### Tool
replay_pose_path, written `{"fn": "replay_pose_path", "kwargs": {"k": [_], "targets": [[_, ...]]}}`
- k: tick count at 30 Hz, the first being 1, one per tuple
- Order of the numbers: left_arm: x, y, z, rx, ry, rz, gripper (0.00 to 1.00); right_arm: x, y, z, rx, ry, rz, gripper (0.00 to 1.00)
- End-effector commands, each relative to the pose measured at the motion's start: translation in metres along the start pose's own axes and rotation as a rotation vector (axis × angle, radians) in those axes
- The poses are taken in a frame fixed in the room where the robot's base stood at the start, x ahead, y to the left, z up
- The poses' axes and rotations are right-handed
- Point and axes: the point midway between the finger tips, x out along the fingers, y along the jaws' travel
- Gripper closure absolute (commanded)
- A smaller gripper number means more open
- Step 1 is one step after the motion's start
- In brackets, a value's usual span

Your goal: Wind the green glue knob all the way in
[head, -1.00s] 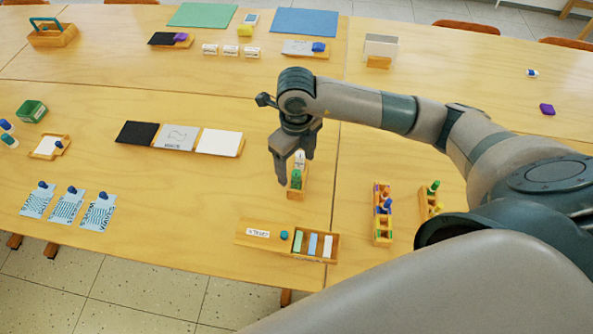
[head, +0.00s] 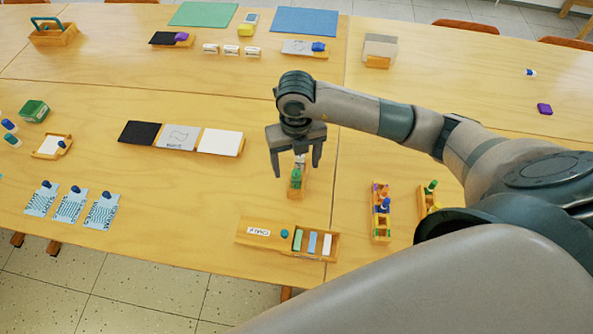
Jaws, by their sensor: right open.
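The green glue stick (head: 296,177) stands in a small wooden holder (head: 296,192) near the middle of the table, with a white part (head: 300,159) showing just behind it. My right gripper (head: 297,172) points down over the holder. Its two fingers are spread apart, one on each side of the green piece, with gaps between. I cannot tell how high the fingertips are above the table. The green knob itself is too small to make out clearly. My left gripper is not in view.
A wooden tray (head: 252,231) with coloured sticks lies in front of the holder. A wooden rack (head: 381,225) stands to the right. Black, grey and white panels (head: 220,142) lie to the left. Printed cards (head: 70,205) lie at the front left. Table between them is clear.

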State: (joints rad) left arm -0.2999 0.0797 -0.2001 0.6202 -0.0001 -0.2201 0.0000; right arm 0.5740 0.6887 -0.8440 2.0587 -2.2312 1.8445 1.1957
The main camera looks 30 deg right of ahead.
Motion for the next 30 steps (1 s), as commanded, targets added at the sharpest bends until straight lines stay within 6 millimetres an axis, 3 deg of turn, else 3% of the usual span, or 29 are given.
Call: {"fn": "replay_pose_path", "kwargs": {"k": [30], "targets": [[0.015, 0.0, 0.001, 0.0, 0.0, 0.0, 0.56, 0.017, 0.0, 0.0, -0.001, 0.0, 0.0, 0.3]]}}
